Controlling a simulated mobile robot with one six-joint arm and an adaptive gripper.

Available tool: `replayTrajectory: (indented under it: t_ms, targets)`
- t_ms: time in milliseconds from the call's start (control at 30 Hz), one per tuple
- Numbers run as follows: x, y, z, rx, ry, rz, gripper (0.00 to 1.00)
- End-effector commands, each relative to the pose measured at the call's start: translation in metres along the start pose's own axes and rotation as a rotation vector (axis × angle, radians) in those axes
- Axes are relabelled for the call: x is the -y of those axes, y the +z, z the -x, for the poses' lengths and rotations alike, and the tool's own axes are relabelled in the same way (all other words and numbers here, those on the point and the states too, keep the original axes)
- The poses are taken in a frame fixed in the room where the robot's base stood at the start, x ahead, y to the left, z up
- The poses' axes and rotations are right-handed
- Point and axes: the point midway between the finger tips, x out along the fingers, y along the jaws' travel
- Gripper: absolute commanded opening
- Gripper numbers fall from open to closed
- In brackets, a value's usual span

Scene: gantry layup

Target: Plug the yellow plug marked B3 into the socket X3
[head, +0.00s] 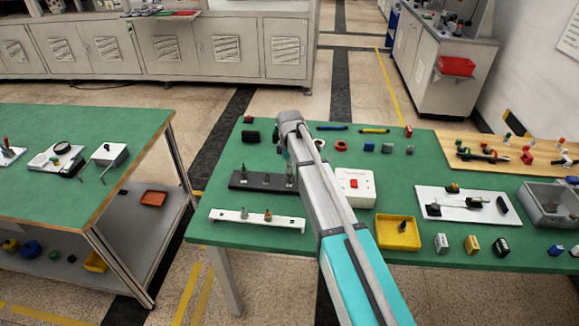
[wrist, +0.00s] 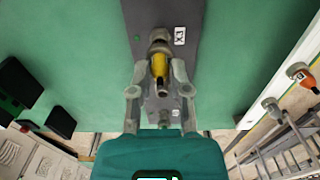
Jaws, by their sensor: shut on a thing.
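The yellow plug (wrist: 159,66) is between the fingers of my gripper (wrist: 158,77), which is shut on it. No B3 marking is readable on it. The plug's far end meets or overlaps a round grey metal socket (wrist: 160,36) beside a white label (wrist: 180,36) reading X3. I cannot tell whether the plug is in that socket or just over it. The socket is on a dark grey strip (wrist: 185,14). In the head view the dark strip (head: 240,182) lies on the green table with several upright posts. My gripper (head: 289,180) is at its right end, partly hidden by my arm.
A white rack (head: 285,222) with two upright plugs lies in front of the strip. A white box with a red switch (head: 355,186) stands right of my arm, with a yellow tray (head: 398,241) in front of it. Green table is clear left of the strip.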

Motion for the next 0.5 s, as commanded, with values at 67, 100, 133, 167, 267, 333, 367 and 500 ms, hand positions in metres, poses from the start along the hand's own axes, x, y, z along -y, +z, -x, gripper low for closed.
replayTrajectory:
  t_ms: [67,100,133,167,267,333,367,500]
  targets:
    - [0.0000,0.0000,-0.0024,0.000,0.000,0.000,0.00]
    - [0.0000,0.0000,-0.0031,0.000,0.000,0.000,0.00]
    - [0.0000,0.0000,-0.0036,0.000,0.000,0.000,0.00]
    - [0.0000,0.0000,-0.0042,0.000,0.000,0.000,0.00]
    - [0.0000,0.0000,-0.0059,0.000,0.000,0.000,0.00]
    - [0.0000,0.0000,-0.0072,0.000,0.000,0.000,0.00]
    - [0.0000,0.0000,-0.0077,0.000,0.000,0.000,0.00]
    - [0.0001,0.0000,-0.0102,0.000,0.000,0.000,0.00]
